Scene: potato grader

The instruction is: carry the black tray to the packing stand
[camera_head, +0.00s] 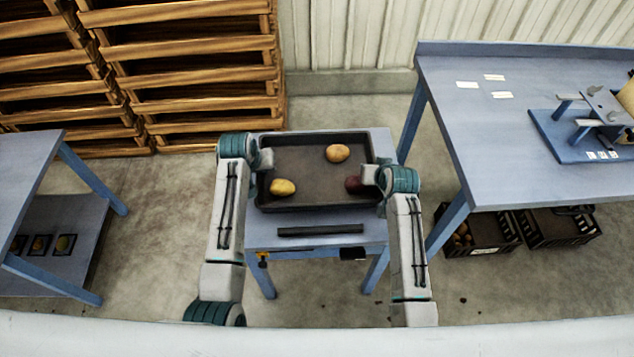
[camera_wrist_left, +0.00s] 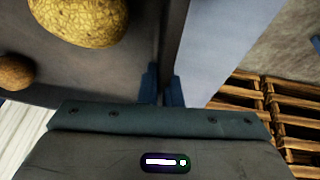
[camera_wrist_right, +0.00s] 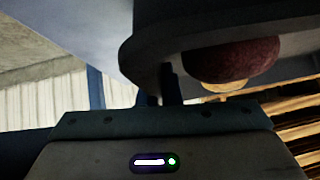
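The black tray (camera_head: 318,202) is over the small blue stand (camera_head: 262,240) in the middle of the head view; I cannot tell whether it rests on it. It holds a yellow potato (camera_head: 283,187), a tan potato (camera_head: 338,153) and a dark red potato (camera_head: 354,184). My left gripper (camera_head: 264,160) is at the tray's left wall; in the left wrist view its fingers (camera_wrist_left: 161,88) close around the wall. My right gripper (camera_head: 371,175) is at the right wall; in the right wrist view its fingers (camera_wrist_right: 158,90) straddle the rim. No label identifies the packing stand.
A blue table (camera_head: 450,105) at the right bears a device on a blue plate (camera_head: 560,150); black crates (camera_head: 480,245) stand beneath. Another blue table (camera_head: 25,160) with a lower shelf is at the left. Wooden pallets (camera_head: 190,75) are stacked behind. A black bar (camera_head: 320,230) lies before the tray.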

